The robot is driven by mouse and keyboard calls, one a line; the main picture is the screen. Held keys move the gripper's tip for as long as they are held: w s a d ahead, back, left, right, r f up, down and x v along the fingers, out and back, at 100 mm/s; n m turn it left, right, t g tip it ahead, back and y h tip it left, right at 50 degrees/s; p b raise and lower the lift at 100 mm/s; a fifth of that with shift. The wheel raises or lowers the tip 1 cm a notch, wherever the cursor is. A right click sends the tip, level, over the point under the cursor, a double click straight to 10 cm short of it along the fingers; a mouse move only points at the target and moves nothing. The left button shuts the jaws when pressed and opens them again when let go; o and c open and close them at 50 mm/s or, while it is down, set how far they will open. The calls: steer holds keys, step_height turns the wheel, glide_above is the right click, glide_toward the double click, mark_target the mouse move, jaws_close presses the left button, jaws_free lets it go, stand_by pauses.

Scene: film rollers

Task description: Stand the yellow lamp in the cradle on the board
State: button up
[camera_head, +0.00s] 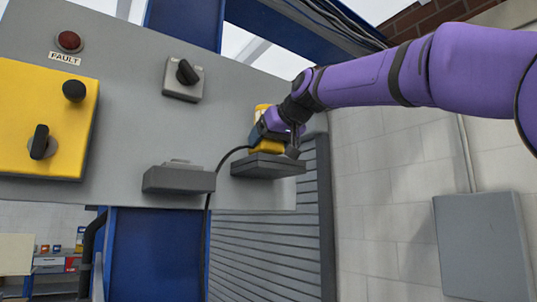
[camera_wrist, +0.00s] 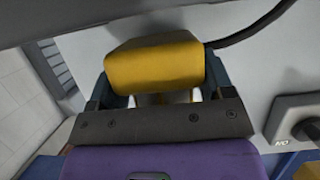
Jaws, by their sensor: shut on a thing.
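The yellow lamp (camera_head: 262,110) is upright at the right part of the grey board (camera_head: 120,110), with its lower yellow part just over a dark grey cradle (camera_head: 268,167). I cannot tell whether it rests in the cradle or hangs slightly above. My gripper (camera_head: 276,133) is shut around the lamp's middle, coming from the right. In the wrist view, the lamp's yellow block (camera_wrist: 155,60) sits between the two dark fingers of my gripper (camera_wrist: 157,90). A black cable (camera_head: 222,158) runs from the lamp down the board. The lamp's middle is hidden by my gripper.
A second grey ledge-like holder (camera_head: 179,180) is left of the cradle, with the cable passing between them. A rotary switch (camera_head: 183,78), a yellow control box (camera_head: 48,120) and a red FAULT light (camera_head: 69,41) are on the board. Right of the board is open space before a white block wall.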

mark_target(274, 147)
steer(key=shift+s+d+f, duration=0.1)
steer(key=shift+f, duration=1.55)
steer(key=shift+f, duration=0.1)
steer(key=o, duration=0.8)
steer(key=shift+o, duration=0.2)
steer(key=shift+s+d+r, duration=0.1)
steer(key=shift+s+r, duration=0.05)
steer(key=shift+r, duration=0.05)
steer(key=v, duration=1.1)
steer(key=shift+s, duration=0.25)
steer(key=shift+d, duration=0.15)
